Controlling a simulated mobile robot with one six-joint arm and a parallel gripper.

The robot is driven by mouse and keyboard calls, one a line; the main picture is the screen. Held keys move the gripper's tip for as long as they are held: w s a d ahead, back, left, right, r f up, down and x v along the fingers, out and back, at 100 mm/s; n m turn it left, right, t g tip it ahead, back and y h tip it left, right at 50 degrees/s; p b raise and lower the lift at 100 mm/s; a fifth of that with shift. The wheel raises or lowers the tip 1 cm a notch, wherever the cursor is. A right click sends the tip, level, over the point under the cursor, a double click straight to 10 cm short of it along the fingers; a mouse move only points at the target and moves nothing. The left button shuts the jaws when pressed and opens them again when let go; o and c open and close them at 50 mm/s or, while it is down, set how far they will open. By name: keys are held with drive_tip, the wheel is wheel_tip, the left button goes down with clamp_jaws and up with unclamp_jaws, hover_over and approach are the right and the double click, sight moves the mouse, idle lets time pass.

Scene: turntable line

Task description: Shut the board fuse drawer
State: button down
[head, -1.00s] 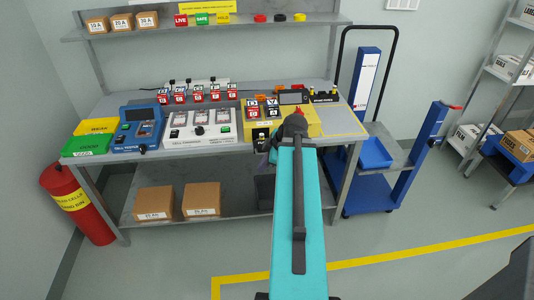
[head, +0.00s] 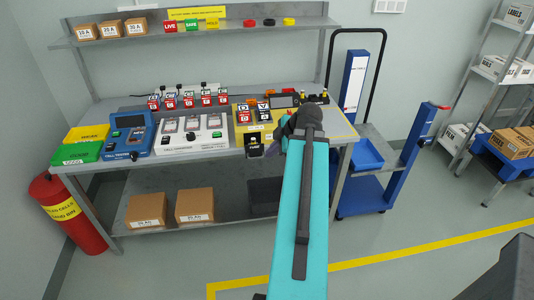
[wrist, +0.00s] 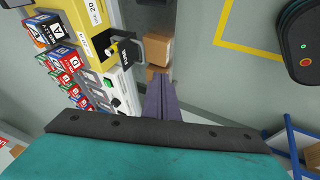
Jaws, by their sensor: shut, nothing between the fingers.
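The yellow board (head: 266,132) stands on the bench at its right part, and also shows at the top left of the wrist view (wrist: 92,16). Its black fuse drawer (head: 254,146) juts out from the front face, so it stands open. In the wrist view the drawer (wrist: 128,52) sticks out toward the room, with a labelled front. My gripper (head: 272,146) is just right of the drawer in the head view, partly hidden by my arm. In the wrist view my purple-grey fingers (wrist: 161,92) are together and empty, apart from the drawer in the picture.
A white cell unit (head: 190,134) and a blue tester (head: 132,135) stand left of the board. Cardboard boxes (head: 147,209) sit on the lower shelf. A blue trolley (head: 362,185) stands right of the bench. Floor in front is clear.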

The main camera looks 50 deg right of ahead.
sight(256, 145)
drive_tip(key=w+d+f+p, duration=0.2)
drive_tip(key=w+f+p, duration=0.2)
drive_tip(key=w+f, duration=0.4)
drive_tip(key=shift+w+d+f, duration=0.15)
drive_tip(key=shift+d+f, duration=0.05)
drive_tip(key=shift+f, duration=0.2)
idle(0.6)
idle(0.4)
drive_tip(key=w+d+b, duration=0.1)
drive_tip(key=w+d, duration=0.1)
drive_tip(key=w, duration=0.1)
drive_tip(key=w+d+b, duration=0.2)
drive_tip(key=w+d, duration=0.1)
drive_tip(key=shift+w+d+f, duration=0.1)
drive_tip(key=shift+f, duration=0.05)
drive_tip(key=shift+w+d+r+b, duration=0.25)
drive_tip(key=shift+w+d+b, duration=0.05)
drive_tip(key=shift+w, duration=0.05)
